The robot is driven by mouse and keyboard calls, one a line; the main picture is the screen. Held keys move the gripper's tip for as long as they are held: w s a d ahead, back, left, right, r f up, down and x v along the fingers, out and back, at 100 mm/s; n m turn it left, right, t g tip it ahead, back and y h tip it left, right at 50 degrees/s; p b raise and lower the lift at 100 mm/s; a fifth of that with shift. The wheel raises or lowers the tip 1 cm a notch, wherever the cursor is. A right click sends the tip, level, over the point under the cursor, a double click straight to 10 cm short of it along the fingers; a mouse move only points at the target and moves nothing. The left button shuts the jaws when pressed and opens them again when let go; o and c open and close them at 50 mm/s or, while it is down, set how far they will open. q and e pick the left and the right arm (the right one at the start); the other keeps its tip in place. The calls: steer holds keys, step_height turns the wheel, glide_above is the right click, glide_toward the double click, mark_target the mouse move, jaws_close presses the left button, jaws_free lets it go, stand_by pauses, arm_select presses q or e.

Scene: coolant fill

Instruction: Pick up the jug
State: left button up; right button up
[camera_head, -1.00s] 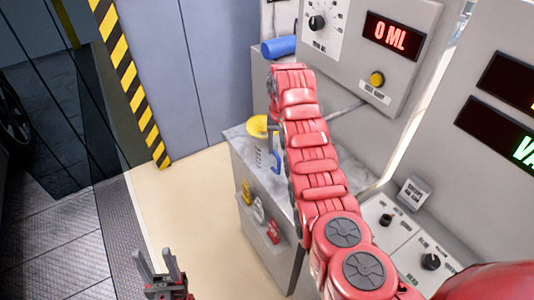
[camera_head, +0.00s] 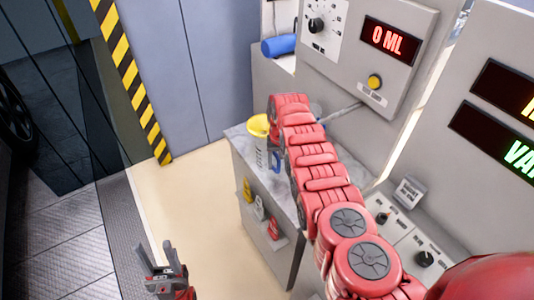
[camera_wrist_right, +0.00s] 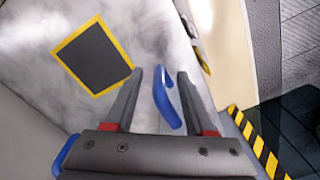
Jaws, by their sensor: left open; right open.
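The jug (camera_head: 259,146) stands on the grey counter, with a yellow top, a pale body with dark markings and a blue handle. My right arm hides part of it in the head view. In the right wrist view the blue handle (camera_wrist_right: 167,97) shows between the fingers of my right gripper (camera_wrist_right: 160,75). These fingers are open, with a gap visible on both sides of the handle. The jug's body is not clear in that view. My left gripper (camera_head: 159,248) is open and empty, low over the floor, away from the counter.
The counter (camera_head: 238,136) carries a dark square pad with a yellow border (camera_wrist_right: 94,57). Small coloured containers (camera_head: 259,208) sit on the counter's front shelf. A blue cylinder (camera_head: 279,46) lies behind. A panel reading 0 ML (camera_head: 390,38) rises above. The floor at left is clear.

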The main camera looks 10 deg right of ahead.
jaws_close()
steer(key=shift+r, duration=0.15)
stand_by(0.5)
